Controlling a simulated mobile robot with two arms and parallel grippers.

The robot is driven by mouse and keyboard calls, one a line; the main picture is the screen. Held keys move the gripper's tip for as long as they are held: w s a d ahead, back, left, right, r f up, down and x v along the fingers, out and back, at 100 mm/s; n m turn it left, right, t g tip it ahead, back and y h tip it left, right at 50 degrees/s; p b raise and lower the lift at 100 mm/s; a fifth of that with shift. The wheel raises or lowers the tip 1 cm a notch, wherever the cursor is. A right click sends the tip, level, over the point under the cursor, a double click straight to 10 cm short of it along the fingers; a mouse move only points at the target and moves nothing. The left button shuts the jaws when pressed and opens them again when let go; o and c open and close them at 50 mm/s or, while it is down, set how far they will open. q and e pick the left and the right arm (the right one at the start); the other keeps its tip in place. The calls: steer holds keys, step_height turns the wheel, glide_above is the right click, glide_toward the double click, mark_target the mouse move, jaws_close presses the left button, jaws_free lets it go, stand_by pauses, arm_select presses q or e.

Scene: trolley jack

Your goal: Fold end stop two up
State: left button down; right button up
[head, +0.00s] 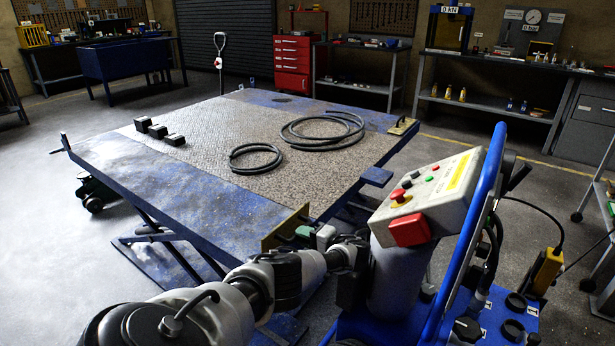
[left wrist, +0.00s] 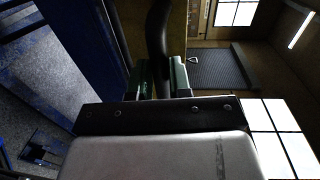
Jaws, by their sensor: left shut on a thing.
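The trolley jack's blue lift table (head: 120,180) fills the middle of the head view. A brass-coloured end stop plate (head: 284,227) stands upright at its near edge. Another end stop plate (head: 403,126) lies low at the far right corner. No numbers are readable on them. My left gripper (head: 306,232) is at the near plate. In the left wrist view its green-padded fingers (left wrist: 160,78) are shut on a dark curved handle (left wrist: 158,32), with the brass-coloured plate (left wrist: 176,42) close behind. The handle's join to the plate is unclear. My right gripper is out of view.
Two black hose coils (head: 322,128) (head: 256,158) and several black blocks (head: 158,131) lie on the table top. A control box (head: 428,190) with red buttons and a blue handle frame (head: 470,230) stand close to the right of my left arm.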

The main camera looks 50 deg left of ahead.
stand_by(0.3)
arm_select(q)
steer(key=c, duration=1.1)
jaws_free()
steer(key=shift+w, duration=0.1)
steer(key=shift+o, duration=0.2)
